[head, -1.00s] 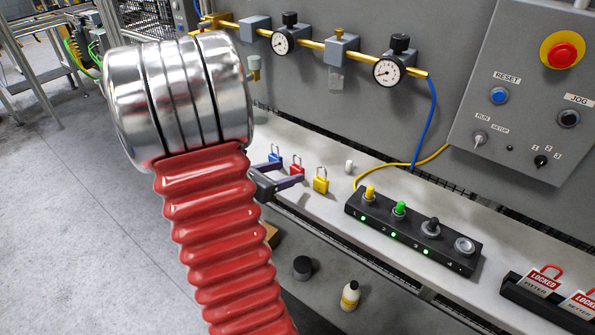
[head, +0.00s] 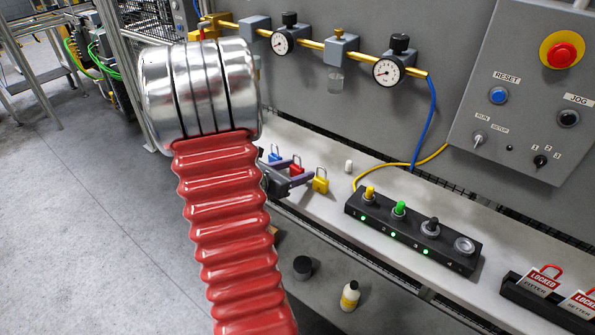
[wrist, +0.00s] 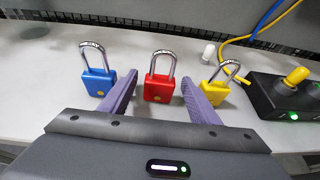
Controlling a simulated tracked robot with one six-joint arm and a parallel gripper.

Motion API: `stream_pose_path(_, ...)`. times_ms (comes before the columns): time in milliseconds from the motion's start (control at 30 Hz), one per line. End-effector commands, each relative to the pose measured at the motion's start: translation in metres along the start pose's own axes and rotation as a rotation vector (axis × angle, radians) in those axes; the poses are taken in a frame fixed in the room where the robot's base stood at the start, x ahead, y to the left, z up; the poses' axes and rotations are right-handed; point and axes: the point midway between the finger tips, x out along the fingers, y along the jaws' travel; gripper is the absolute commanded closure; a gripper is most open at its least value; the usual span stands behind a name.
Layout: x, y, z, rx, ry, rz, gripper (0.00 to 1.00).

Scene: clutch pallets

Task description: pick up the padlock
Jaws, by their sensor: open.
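Three padlocks stand on the white shelf: a blue padlock (wrist: 98,80), a red padlock (wrist: 158,87) and a yellow padlock (wrist: 215,90), each with a silver shackle. In the wrist view my gripper (wrist: 157,88) is open, with the red padlock between and just beyond its purple fingers. The left finger lies between the blue and red padlocks, the right finger between the red and yellow ones. In the head view the gripper (head: 298,179) partly hides the red padlock (head: 296,167); the yellow padlock (head: 320,181) is close at its right. Contact cannot be told.
A black button box (head: 415,230) sits on the shelf (head: 335,217) to the right. A small white cylinder (head: 348,166) stands behind the yellow padlock. A control panel (head: 530,110) and gauges are on the wall. A bottle (head: 349,297) and a dark knob (head: 302,267) are lower down.

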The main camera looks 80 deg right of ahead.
Motion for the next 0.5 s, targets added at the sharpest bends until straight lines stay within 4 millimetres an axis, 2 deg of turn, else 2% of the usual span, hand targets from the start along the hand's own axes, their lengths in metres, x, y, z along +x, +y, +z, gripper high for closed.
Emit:
stream_pose_path(433, -0.0006, 0.0003, 0.0002, 0.000, 0.000, 0.000, 0.44)
stream_pose_path(500, -0.0006, 0.0003, 0.0002, 0.000, 0.000, 0.000, 0.47)
